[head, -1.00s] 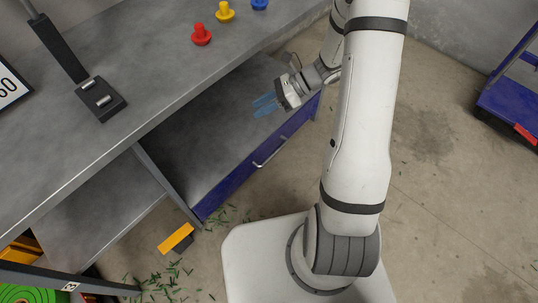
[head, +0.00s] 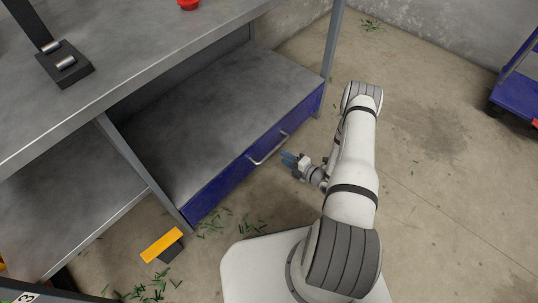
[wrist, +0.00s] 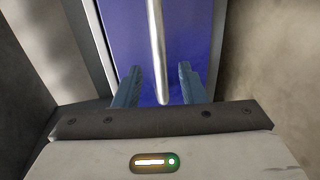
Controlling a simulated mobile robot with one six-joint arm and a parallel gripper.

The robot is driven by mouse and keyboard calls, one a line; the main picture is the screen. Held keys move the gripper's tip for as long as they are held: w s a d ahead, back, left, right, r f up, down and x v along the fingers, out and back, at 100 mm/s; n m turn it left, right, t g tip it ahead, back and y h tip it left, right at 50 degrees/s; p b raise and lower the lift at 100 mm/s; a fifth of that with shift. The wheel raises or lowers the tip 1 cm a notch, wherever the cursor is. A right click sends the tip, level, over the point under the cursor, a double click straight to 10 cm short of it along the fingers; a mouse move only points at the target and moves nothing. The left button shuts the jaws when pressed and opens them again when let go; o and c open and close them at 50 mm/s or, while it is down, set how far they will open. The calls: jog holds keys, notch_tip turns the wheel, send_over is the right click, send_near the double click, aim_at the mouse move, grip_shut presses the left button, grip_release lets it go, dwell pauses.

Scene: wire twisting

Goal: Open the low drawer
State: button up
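The low drawer (head: 222,190) has a blue front and sits under the grey workbench; it looks closed. Its silver bar handle (head: 268,149) stands out from the front. My gripper (head: 287,159) is just in front of the handle, near its right part. In the wrist view, my gripper (wrist: 157,85) is open, with one blue finger on each side of the handle (wrist: 155,50). The handle's end shows between the fingers, and neither finger visibly touches it.
The grey lower shelf surface (head: 210,120) lies above the drawer. A yellow-orange object (head: 162,245) and green scraps (head: 215,222) lie on the floor at lower left. A blue cart (head: 518,95) stands at far right.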

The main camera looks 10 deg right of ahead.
aim_at(273, 150)
jog(key=b+x, duration=0.2)
jog(key=x, duration=0.5)
jog(key=shift+w+a, duration=0.15)
grip_shut()
